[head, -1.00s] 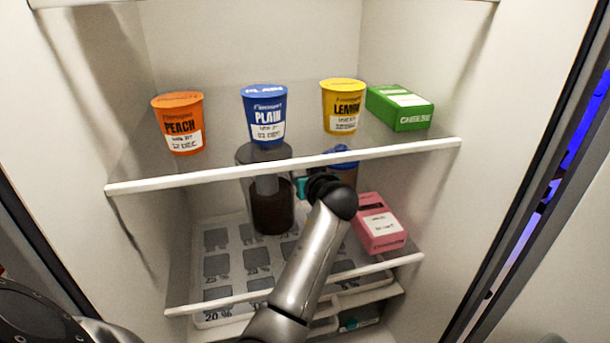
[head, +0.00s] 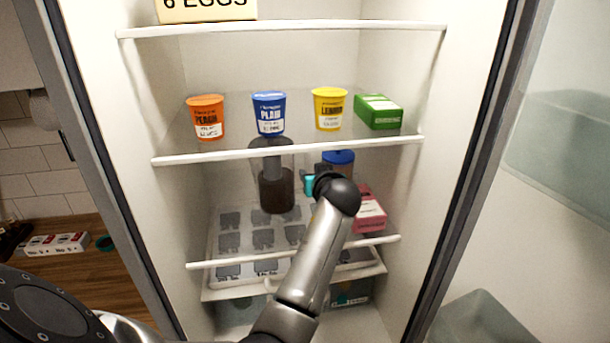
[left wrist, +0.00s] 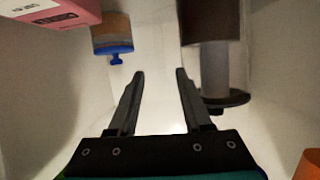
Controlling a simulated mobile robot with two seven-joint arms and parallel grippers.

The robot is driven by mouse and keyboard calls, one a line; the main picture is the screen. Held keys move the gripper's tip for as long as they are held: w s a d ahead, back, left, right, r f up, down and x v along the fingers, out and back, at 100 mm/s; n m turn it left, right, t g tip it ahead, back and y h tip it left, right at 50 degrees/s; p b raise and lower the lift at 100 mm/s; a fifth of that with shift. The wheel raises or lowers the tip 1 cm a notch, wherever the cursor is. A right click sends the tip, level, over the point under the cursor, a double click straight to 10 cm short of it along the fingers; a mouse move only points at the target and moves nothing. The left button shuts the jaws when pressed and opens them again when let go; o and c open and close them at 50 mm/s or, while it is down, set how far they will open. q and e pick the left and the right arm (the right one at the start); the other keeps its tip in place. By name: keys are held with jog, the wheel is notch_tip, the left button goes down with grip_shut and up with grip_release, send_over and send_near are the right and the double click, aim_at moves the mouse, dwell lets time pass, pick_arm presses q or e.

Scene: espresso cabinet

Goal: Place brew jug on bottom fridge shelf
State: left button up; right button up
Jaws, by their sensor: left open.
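The brew jug (head: 276,188), dark below with a clear upper part and a grey plunger column, stands upright on the bottom fridge shelf (head: 229,263), toward the back. In the left wrist view the jug (left wrist: 214,60) appears inverted at the upper right, beside the fingers. My left gripper (left wrist: 158,75) is open and empty, its fingertips apart from the jug. In the head view the left arm's wrist hides most of the gripper, just right of the jug. My right gripper is not in view.
A blue-lidded jar (head: 339,158) and a pink box (head: 368,212) stand right of the jug. The shelf above (head: 290,150) holds three tubs and a green cheese box (head: 378,112).

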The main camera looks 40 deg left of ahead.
pick_arm(q)
jog(key=s+d+f+m+t+h, duration=0.1)
jog(key=d+f+m+t+h, duration=0.2)
jog(key=d, duration=0.5)
jog(key=s+d+f+m+t+h, duration=0.1)
jog(key=d+f+m+t+h, duration=0.1)
jog(key=d+f+m+h, duration=0.4)
jog(key=s+d+f+m+g, duration=0.1)
jog(key=s+d+f+g, duration=0.2)
jog(key=f, duration=0.6)
jog(key=s+d+f+g, duration=0.15)
jog(key=s+f, duration=0.35)
jog(key=f, duration=0.5)
jog(key=s+d+f+m+g+h, duration=0.15)
jog(key=s+f+g, duration=0.25)
jog(key=s+f, duration=1.3)
jog(key=s+f+g, duration=0.2)
jog(key=s+f, duration=0.2)
jog(key=s, duration=0.8)
jog(key=s+f+g, duration=0.3)
jog(key=s+f, duration=0.1)
jog(key=s, duration=0.8)
jog(key=shift+s, duration=0.35)
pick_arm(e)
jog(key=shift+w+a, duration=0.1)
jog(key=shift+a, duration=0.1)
